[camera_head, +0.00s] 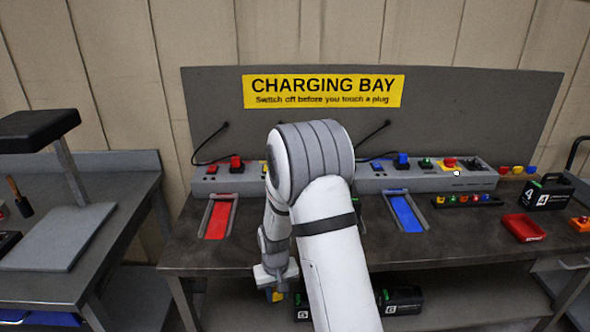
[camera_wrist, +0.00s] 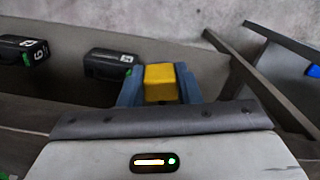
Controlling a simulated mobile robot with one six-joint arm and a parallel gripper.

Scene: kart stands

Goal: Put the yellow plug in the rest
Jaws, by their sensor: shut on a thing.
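My gripper (camera_wrist: 159,72) is shut on the yellow plug (camera_wrist: 161,85), with one blue finger on each side of it in the wrist view. In the head view my gripper (camera_head: 275,292) hangs low in front of the bench's front edge, and a bit of the yellow plug (camera_head: 278,296) shows beneath it. A red-floored rest (camera_head: 218,219) lies on the bench left of my arm and a blue-floored rest (camera_head: 405,213) lies right of it. My arm hides the bench between them, so I cannot tell whether another rest is there.
A grey socket strip (camera_head: 433,181) with red and blue plugs and a red stop knob (camera_head: 449,162) runs along the back. A red tray (camera_head: 524,228) and black battery (camera_head: 547,193) stand at right. Batteries (camera_head: 403,300) sit on the lower shelf. A side table (camera_head: 60,236) is at left.

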